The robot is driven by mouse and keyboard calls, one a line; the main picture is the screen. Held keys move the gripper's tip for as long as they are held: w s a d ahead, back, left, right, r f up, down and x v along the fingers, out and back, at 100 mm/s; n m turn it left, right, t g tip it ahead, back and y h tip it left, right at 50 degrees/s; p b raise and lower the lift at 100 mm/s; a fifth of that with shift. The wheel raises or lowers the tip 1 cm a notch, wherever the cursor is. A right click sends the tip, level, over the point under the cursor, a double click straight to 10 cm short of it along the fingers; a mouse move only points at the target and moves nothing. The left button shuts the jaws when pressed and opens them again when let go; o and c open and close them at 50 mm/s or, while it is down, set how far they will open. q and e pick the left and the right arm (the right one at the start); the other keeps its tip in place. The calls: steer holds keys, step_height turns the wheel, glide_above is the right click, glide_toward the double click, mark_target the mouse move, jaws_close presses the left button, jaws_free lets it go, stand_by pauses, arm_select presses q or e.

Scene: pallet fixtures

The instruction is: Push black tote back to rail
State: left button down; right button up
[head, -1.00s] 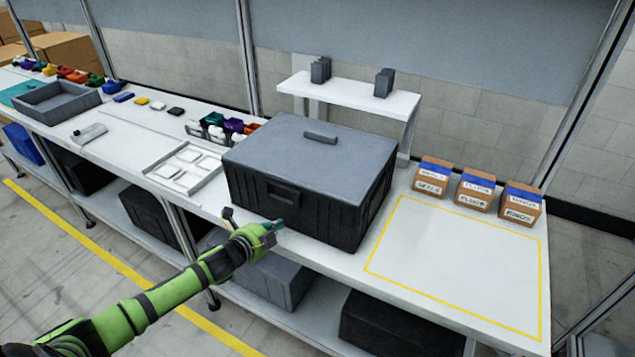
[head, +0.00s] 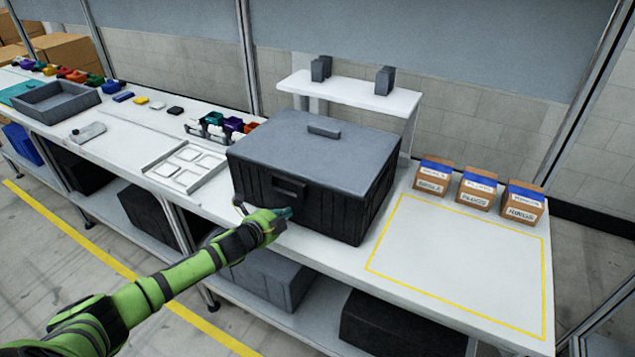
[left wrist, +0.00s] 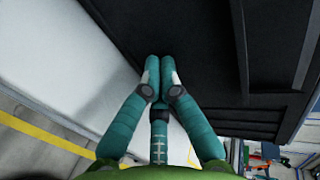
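The black tote (head: 330,205), with a grey lid (head: 310,140) and a front handle, stands upright on the white bench in front of a raised white shelf. My left gripper (head: 284,214) is at the lower front face of the tote, below its handle. In the left wrist view the teal fingers (left wrist: 160,72) are together and empty, with their tips against or very close to the dark tote wall (left wrist: 215,45). The tote hides the bench behind it, and I cannot make out a rail there. My right gripper is not in view.
Three labelled cardboard boxes (head: 478,190) stand right of the tote, behind a clear yellow-outlined area (head: 455,265). The raised shelf (head: 350,95) is behind.

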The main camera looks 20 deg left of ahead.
mark_target(292, 206)
arm_select(q)
steer(key=shift+w+d+r+b, duration=0.15)
steer(key=shift+w+b, duration=0.55)
steer(key=shift+w, duration=1)
steer(key=shift+w+d+f+b, duration=0.15)
steer(key=shift+w+b, duration=0.5)
steer(key=shift+w, duration=1.05)
steer(key=shift+w+d+b, duration=0.15)
steer(key=shift+w+b, duration=0.7)
steer(key=shift+w, duration=0.75)
steer(key=shift+s+p, duration=0.4)
steer(key=shift+p, duration=0.1)
steer(key=shift+s+a+p, duration=0.15)
steer(key=shift+s+p, duration=0.7)
steer(key=shift+s, duration=0.45)
steer(key=shift+s+a+p, duration=0.1)
steer(key=shift+s+p, duration=0.7)
steer(key=shift+s, duration=0.5)
